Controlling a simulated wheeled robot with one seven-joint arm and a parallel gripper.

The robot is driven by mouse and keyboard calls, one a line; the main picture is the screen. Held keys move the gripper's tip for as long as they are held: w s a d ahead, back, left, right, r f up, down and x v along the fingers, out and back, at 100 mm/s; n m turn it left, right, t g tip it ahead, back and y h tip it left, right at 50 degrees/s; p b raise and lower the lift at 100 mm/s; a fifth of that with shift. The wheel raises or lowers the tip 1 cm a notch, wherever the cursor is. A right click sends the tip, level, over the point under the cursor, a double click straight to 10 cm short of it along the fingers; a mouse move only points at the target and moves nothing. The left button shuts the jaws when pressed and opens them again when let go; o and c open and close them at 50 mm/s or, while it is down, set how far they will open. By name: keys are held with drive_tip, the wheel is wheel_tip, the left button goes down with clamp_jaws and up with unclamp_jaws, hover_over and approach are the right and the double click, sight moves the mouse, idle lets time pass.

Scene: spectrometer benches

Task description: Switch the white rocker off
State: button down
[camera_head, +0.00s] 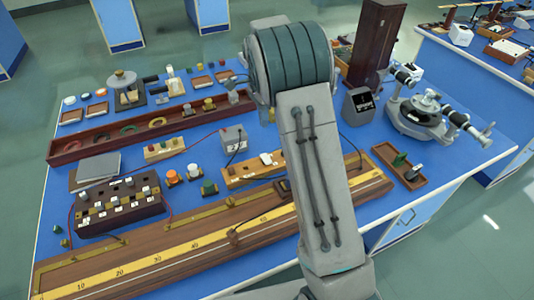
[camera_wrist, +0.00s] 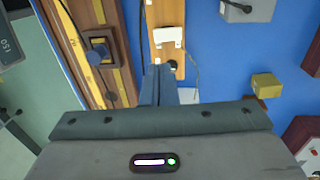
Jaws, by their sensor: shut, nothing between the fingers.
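The white rocker (camera_head: 266,158) sits on a narrow light-wood board (camera_head: 240,174) at mid-bench, just left of my arm in the head view. In the wrist view the rocker (camera_wrist: 168,36) shows as a white block on the wooden board (camera_wrist: 160,7), with a dark round knob (camera_wrist: 173,65) below it. My gripper (camera_wrist: 158,72) is shut and empty. Its fingertips overlap the board below the rocker in the picture, apart from the rocker; their height above the board is unclear. In the head view my arm hides the gripper. The rocker's tilt is too small to read.
A long wooden rail with a yellow scale (camera_head: 120,278) runs along the front. A grey box (camera_head: 233,138) stands behind the board. A dark block with several terminals (camera_head: 118,207) is at left, a spectrometer (camera_head: 418,115) at right. Thin wires cross the blue bench top.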

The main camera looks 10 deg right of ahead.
sight(267, 161)
drive_tip(key=f+p, duration=0.1)
drive_tip(key=f, duration=0.3)
drive_tip(key=s+f+p, duration=0.1)
drive_tip(key=f, duration=0.4)
drive_tip(key=s+f+p, duration=0.1)
drive_tip(key=f, duration=0.3)
drive_tip(key=shift+d+f, duration=0.2)
drive_tip(key=shift+f, duration=0.2)
